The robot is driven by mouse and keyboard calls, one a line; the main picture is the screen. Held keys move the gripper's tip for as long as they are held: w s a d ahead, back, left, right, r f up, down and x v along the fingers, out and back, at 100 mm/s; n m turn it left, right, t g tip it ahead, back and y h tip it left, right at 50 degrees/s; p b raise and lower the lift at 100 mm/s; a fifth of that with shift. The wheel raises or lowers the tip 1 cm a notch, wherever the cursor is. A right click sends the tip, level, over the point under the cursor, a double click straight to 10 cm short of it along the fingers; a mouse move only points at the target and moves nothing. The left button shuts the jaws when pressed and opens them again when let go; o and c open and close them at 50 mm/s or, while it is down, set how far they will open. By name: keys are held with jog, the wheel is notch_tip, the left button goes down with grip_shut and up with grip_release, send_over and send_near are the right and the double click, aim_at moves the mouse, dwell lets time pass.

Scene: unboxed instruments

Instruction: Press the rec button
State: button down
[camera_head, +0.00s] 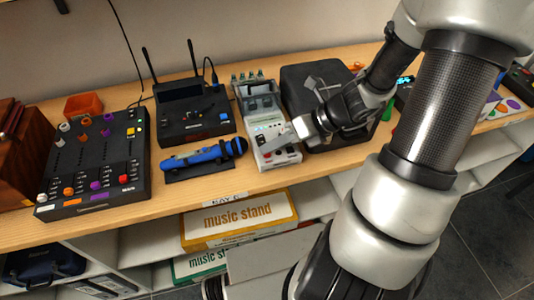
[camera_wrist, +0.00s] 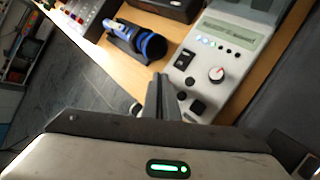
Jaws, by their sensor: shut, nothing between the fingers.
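A light grey instrument (camera_head: 268,135) stands on the wooden shelf in the head view. My gripper (camera_head: 276,143) is shut and empty above the instrument's front half. In the wrist view my fingertips (camera_wrist: 161,78) appear beside its front left edge; contact is not visible.
A blue microphone (camera_head: 205,155) lies on a dark stand left of the instrument. A black receiver with antennas (camera_head: 190,118) and a mixer (camera_head: 95,165) stand further left. A black case (camera_head: 310,75) stands close on the right. Music stand boxes (camera_head: 240,218) lie below.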

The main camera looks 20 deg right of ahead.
jog(key=shift+s+f+b, duration=0.35)
jog(key=shift+s+f, duration=0.1)
jog(key=shift+f, duration=0.35)
jog(key=shift+r, duration=0.1)
dwell(0.4)
jog(key=shift+w+r+p, duration=0.25)
jog(key=shift+r+p, duration=0.2)
jog(key=shift+p, duration=0.3)
jog(key=shift+r, duration=0.15)
jog(key=shift+r, duration=0.2)
notch_tip(320, 180, up, 5)
jog(key=p, duration=0.5)
jog(key=shift+w, duration=0.15)
